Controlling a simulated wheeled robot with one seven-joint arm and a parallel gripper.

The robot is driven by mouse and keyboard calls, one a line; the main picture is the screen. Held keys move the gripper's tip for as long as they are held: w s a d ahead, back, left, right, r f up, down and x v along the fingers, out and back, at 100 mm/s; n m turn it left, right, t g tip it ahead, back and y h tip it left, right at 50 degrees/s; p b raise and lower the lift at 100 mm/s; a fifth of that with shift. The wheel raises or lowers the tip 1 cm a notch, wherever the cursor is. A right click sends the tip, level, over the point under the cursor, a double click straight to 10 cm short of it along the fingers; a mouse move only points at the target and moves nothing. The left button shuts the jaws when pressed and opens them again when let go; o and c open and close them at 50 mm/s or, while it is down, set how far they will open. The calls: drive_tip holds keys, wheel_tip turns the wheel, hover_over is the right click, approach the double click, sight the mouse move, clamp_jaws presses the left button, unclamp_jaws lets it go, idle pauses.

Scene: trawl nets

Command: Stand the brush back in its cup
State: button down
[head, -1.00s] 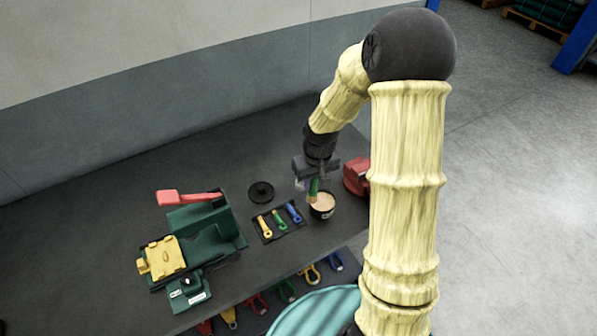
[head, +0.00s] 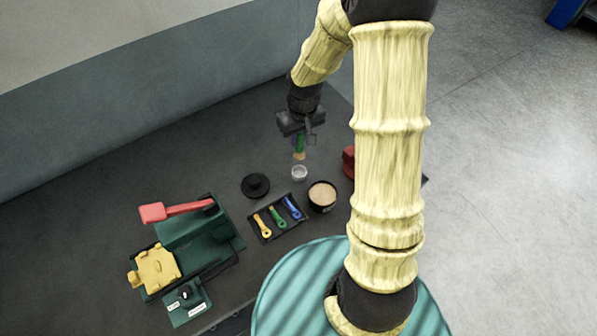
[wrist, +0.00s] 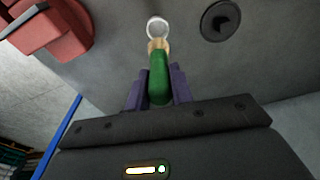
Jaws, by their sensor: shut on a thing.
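In the wrist view the brush (wrist: 159,75) lies between the dark fingers, bristles away from the gripper.
A tray of coloured tools (head: 277,217) and a black lid (head: 255,185) are to the left. A red object (head: 348,161) is to the right. A green machine (head: 200,235) stands further left.

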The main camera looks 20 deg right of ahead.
sight(299, 150)
drive_tip(key=shift+f+p, duration=0.4)
drive_tip(key=shift+f, duration=2.55)
drive_tip(key=shift+f+p, duration=0.4)
drive_tip(key=shift+f, duration=1.65)
drive_tip(key=shift+f, duration=0.15)
drive_tip(key=c, duration=1.2)
unclamp_jaws()
drive_tip(key=shift+c, duration=0.2)
